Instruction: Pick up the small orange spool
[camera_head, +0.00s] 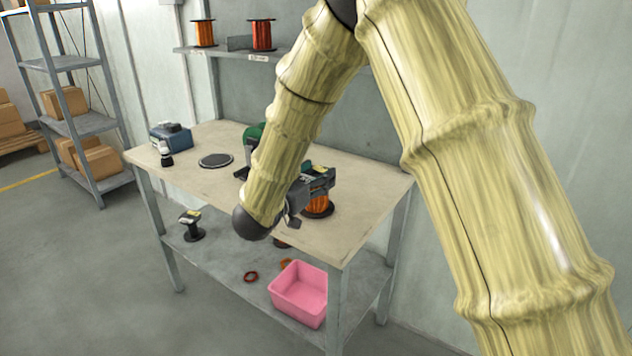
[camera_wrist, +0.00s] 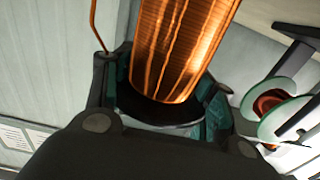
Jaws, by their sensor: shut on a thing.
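The small orange spool (camera_head: 317,204) has bright copper-orange winding and dark flanges. In the head view it is over the right part of the workbench top (camera_head: 370,200), partly hidden by my gripper (camera_head: 309,186). In the wrist view its winding (camera_wrist: 180,45) fills the top middle, with a dark flange below, between the teal fingers of my gripper (camera_wrist: 162,95). My gripper is shut on the spool. I cannot tell whether the spool touches the bench top.
Two orange spools (camera_head: 204,33) (camera_head: 262,35) stand on the wall shelf. A blue device (camera_head: 172,136), a black-and-white item (camera_head: 165,155) and a dark disc (camera_head: 215,160) are on the bench. The lower shelf holds a pink bin (camera_head: 300,313), a red ring (camera_head: 251,277) and a dark spool-like stand (camera_head: 192,232).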

